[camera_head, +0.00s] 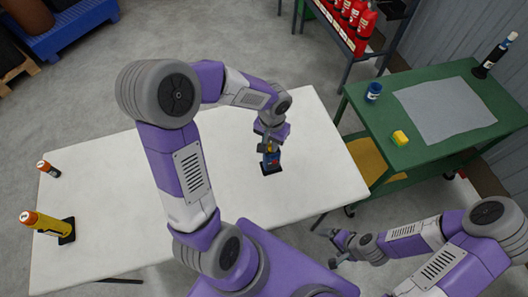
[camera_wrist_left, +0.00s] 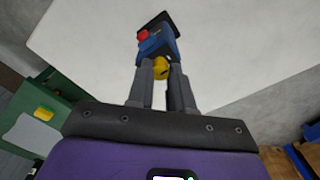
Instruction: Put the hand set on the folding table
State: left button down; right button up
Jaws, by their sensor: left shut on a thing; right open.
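The hand set (camera_head: 271,161) is a small blue and black thing with a red part, a yellow part and a dark flat end. My left gripper (camera_head: 269,147) is shut on it near its yellow part, over the right part of the white folding table (camera_head: 310,150). In the left wrist view the hand set (camera_wrist_left: 157,42) sticks out beyond the fingertips (camera_wrist_left: 161,70), with the white tabletop behind it. Its dark end is at or close above the tabletop; I cannot tell whether it touches. My right gripper (camera_head: 334,245) is open and empty, low beyond the table's right front edge.
A green bench (camera_head: 430,145) at the right bears a grey mat, a blue can (camera_head: 373,92) and a yellow block (camera_head: 400,138). The tabletop around the hand set is clear.

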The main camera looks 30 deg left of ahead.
aim_at(271, 153)
pick_arm(q)
notch_tip(271, 153, down, 2)
jog(key=shift+w+f, duration=0.1)
jog(key=shift+f, duration=0.15)
notch_tip(271, 153, down, 4)
jog(key=shift+r+b, duration=0.15)
jog(key=shift+b, duration=0.4)
jog(key=shift+f, duration=0.25)
jog(key=c, duration=1)
grip_release()
jog(key=shift+r, duration=0.1)
jog(key=shift+r, duration=0.1)
